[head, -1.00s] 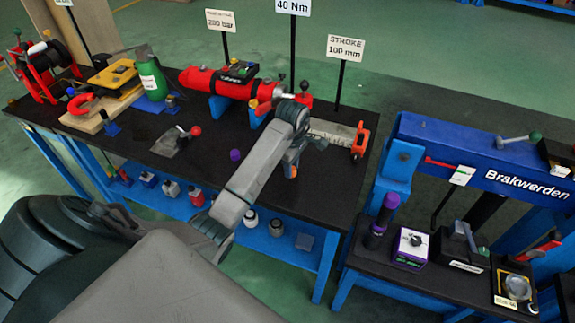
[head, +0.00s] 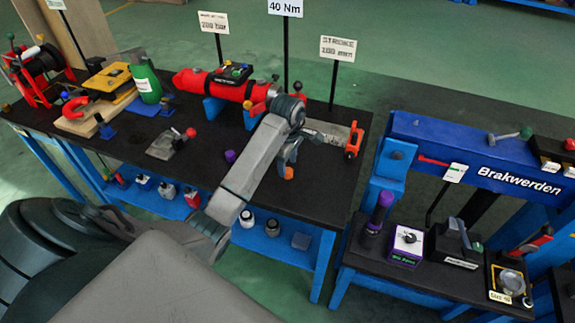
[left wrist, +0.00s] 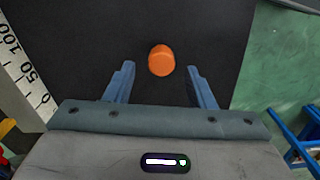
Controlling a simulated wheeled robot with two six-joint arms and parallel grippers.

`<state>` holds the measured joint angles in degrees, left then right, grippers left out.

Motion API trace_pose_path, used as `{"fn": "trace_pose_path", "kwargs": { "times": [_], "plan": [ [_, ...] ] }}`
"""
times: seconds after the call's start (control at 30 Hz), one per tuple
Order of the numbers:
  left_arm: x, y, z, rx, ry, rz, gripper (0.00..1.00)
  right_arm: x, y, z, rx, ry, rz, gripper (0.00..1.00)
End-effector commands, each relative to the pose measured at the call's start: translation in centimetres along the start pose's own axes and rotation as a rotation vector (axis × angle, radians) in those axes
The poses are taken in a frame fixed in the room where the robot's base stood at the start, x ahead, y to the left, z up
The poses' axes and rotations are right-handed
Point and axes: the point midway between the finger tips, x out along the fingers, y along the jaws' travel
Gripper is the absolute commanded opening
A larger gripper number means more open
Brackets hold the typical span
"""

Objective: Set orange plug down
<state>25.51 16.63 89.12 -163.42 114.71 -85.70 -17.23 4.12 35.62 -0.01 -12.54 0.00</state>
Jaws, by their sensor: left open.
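The orange plug (left wrist: 161,60) is on the black tabletop (left wrist: 207,22) in the left wrist view, upright as far as I can tell. It lies between and just beyond the fingertips of my left gripper (left wrist: 160,72), with a gap on each side. The gripper is open and does not touch it. In the head view the plug (head: 288,173) shows just below the left gripper (head: 288,158), partly hidden by it. My right gripper is not in view.
A purple plug (head: 230,156) stands left of my arm. A red cylinder (head: 218,86) lies behind, and a ruler plate (head: 326,130) with an orange bracket (head: 354,140) is to the right. A blue press frame (head: 440,138) stands farther right. The table's right edge is close.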

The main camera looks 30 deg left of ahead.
Motion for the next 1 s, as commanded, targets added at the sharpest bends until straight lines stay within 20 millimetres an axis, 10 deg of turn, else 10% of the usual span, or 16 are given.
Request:
{"fn": "trace_pose_path", "kwargs": {
  "times": [0.6, 1.0],
  "plan": [
    [-9.3, 0.0, 0.0, 0.000, 0.000, 0.000, 0.50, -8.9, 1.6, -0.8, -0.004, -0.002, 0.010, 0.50],
    [-10.0, 0.0, 0.0, 0.000, 0.000, 0.000, 0.50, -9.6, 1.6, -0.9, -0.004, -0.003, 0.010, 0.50]
  ]
}}
